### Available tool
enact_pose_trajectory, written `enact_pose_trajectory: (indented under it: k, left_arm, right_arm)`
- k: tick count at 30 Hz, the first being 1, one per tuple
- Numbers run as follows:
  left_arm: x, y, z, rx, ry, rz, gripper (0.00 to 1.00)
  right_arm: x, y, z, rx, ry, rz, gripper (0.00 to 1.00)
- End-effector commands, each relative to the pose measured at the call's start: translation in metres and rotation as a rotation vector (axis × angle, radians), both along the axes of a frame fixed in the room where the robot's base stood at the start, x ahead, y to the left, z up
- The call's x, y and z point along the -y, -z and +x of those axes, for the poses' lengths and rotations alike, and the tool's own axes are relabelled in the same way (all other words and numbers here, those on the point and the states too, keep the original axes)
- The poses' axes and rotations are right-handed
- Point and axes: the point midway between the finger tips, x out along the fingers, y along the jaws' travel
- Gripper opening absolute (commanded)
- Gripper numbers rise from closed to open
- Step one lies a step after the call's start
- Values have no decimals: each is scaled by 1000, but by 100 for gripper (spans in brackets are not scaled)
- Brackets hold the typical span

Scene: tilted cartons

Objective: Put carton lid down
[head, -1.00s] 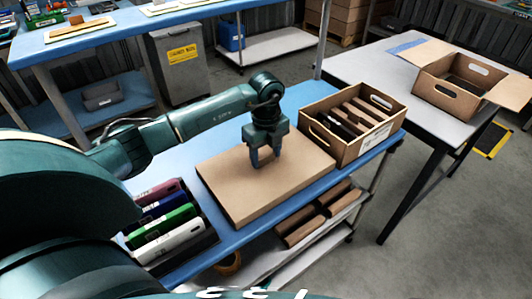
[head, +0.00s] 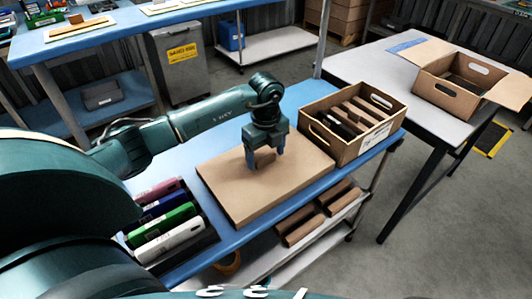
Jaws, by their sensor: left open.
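The carton lid (head: 235,201) is a flat brown cardboard piece. It lies on the blue table (head: 185,160), left of an open carton (head: 355,148) with handle holes and dark and brown items inside. My left gripper (head: 265,165) points down over the back middle of the lid. Its fingers are apart with nothing between them, and the tips are at or just above the lid surface; I cannot tell if they touch. My right gripper is not in view.
Another open carton (head: 448,92) with spread flaps sits on a grey table (head: 365,68) at right. Cardboard pieces (head: 318,215) lie on the shelf below.

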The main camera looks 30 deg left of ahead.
Motion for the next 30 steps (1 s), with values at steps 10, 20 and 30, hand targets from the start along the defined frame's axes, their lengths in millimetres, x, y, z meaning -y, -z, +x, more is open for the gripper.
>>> enact_pose_trajectory:
  k: [10,20,30]
  left_arm:
    - [0,-66,1,7,1,-1,76]
    - [0,-116,1,3,0,0,76]
    - [0,-120,0,1,0,0,76]
  right_arm:
    - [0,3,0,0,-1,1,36]
    - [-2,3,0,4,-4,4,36]
    - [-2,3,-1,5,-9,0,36]
